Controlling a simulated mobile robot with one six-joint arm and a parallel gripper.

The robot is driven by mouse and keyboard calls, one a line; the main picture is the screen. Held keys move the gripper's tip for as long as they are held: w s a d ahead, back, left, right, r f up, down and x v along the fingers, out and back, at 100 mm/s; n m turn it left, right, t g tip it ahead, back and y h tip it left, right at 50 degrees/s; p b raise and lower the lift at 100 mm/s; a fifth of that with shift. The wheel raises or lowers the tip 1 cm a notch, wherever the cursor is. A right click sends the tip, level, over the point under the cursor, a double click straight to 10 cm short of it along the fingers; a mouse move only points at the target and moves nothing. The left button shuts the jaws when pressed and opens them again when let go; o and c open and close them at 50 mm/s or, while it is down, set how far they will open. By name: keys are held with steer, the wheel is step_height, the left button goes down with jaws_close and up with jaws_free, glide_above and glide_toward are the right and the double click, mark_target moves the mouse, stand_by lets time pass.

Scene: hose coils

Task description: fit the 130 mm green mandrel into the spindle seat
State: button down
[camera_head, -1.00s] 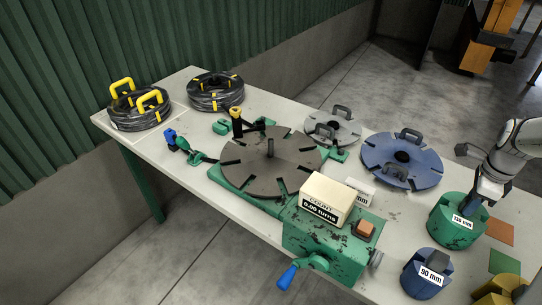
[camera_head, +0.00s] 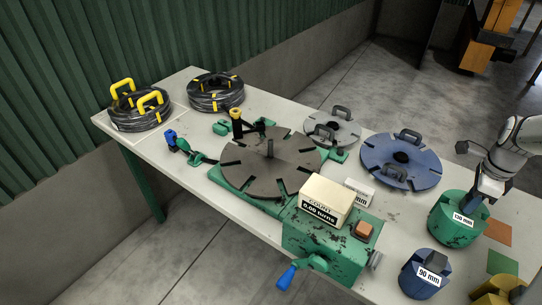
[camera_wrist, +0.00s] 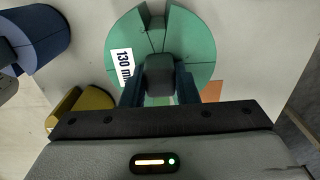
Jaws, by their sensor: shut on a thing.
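The green mandrel (camera_head: 454,222) with a "130 mm" label stands at the right end of the table, beside the blue 90 mm mandrel. My gripper (camera_head: 481,203) is on top of it from above. In the wrist view, my gripper's fingers (camera_wrist: 160,84) are closed on a dark grip at the middle of the green mandrel (camera_wrist: 196,43). Whether the mandrel is clear of the table cannot be told.
The blue 90 mm mandrel (camera_head: 425,274) and a yellow mandrel (camera_head: 497,290) stand near the front right. A blue flange disc (camera_head: 377,165) and a grey one (camera_head: 343,130) lie behind. The "0.00 turns" counter box (camera_head: 326,200) stands by the turntable. Hose coils (camera_head: 215,95) lie at the far left.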

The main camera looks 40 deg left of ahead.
steer(key=shift+r+p, duration=1.55)
steer(key=shift+r, duration=1.05)
step_height(320, 180, up, 6)
steer(key=p, duration=0.4)
steer(key=shift+r, duration=0.2)
